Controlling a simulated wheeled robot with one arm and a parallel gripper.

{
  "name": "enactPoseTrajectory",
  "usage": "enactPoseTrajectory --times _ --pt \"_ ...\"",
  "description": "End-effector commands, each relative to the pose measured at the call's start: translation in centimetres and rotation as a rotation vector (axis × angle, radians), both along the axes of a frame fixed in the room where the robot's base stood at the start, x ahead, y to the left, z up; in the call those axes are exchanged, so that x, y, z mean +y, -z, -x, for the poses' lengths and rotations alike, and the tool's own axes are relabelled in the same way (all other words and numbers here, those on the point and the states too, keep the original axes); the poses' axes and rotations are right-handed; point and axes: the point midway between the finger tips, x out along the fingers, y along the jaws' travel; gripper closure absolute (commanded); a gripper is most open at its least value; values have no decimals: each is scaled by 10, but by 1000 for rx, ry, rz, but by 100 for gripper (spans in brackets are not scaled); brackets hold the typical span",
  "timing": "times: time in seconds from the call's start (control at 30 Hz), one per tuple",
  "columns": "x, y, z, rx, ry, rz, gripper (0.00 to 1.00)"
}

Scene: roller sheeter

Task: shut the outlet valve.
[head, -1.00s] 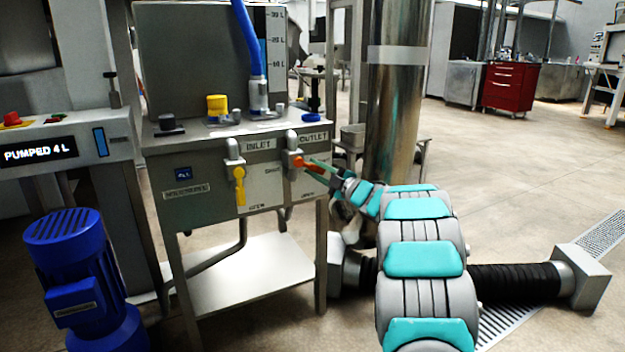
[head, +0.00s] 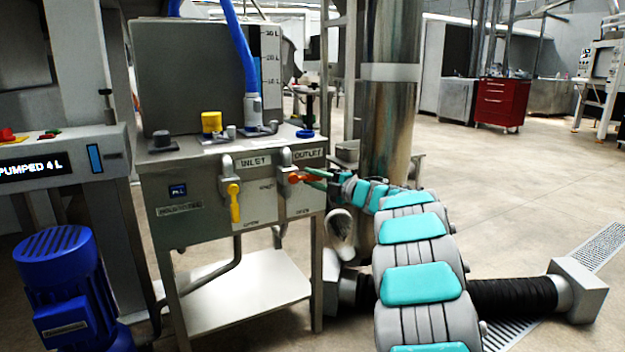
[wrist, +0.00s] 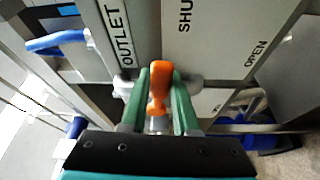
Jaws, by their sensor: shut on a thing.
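The outlet valve (head: 287,160) is on the front of the grey cabinet, under the OUTLET label. Its orange handle (head: 302,178) points right, about level in the head view. My gripper (head: 316,178) reaches it from the right. In the wrist view, the orange handle (wrist: 158,88) lies between the two green fingers of my gripper (wrist: 163,90), which are shut on it. The SHUT mark (wrist: 186,18) and OPEN mark (wrist: 256,54) show on the panel in the wrist view.
The inlet valve's yellow handle (head: 234,203) hangs down left of the outlet. A steel column (head: 388,130) stands close behind my arm. A black ribbed hose (head: 515,288) crosses the floor at right. A blue motor (head: 62,285) stands at left.

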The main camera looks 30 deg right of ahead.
Motion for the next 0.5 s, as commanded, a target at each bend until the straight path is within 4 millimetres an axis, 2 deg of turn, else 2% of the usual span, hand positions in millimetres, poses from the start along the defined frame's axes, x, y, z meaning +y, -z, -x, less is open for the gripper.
enactPoseTrajectory --times 0.17,0.2,0.43,0.5 --pt "1 0 0 1 -2 0 100" --pt "1 0 0 1 -2 0 68" --pt "1 0 0 0 -1 0 42" --pt "1 0 0 0 -1 -1 41"
